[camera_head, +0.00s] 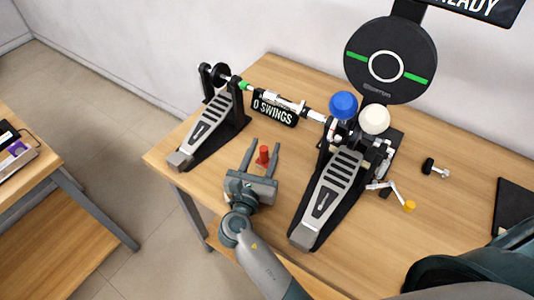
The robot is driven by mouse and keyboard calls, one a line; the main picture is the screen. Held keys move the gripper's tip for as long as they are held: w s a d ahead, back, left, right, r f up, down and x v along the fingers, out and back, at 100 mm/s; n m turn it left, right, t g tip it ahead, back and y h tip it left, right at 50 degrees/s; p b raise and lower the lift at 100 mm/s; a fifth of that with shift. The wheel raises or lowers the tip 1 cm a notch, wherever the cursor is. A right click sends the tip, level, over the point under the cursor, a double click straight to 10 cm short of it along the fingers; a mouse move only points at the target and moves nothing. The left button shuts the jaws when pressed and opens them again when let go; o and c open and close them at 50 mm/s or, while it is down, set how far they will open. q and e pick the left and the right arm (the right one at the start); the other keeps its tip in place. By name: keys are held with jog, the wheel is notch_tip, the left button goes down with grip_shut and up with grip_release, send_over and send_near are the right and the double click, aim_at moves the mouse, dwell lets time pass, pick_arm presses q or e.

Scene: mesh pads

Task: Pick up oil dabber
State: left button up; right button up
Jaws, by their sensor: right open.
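A small red cylinder (263,155), which looks like the oil dabber, stands on the wooden table between the two pedals. My right gripper (262,154) reaches in from the bottom of the view. It is open, with one finger to the left of the red cylinder and one to the right. I see a gap between the cylinder and the fingers. Whether the fingers are at the cylinder's height or above it I cannot tell. My left gripper is not in view.
A left pedal (211,123) and a right pedal (328,193) flank the gripper, joined by a rod with a "0 SWINGS" sign (274,109). Blue (343,105) and white (374,119) beater balls stand before a round pad (390,66). A yellow-tipped crank (409,206) lies at right.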

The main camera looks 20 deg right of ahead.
jog(key=shift+s+a+r, duration=0.1)
jog(key=shift+s+a, duration=0.05)
grip_shut()
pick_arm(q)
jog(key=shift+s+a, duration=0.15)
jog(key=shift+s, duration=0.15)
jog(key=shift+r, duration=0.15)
pick_arm(e)
jog(key=shift+r, duration=0.1)
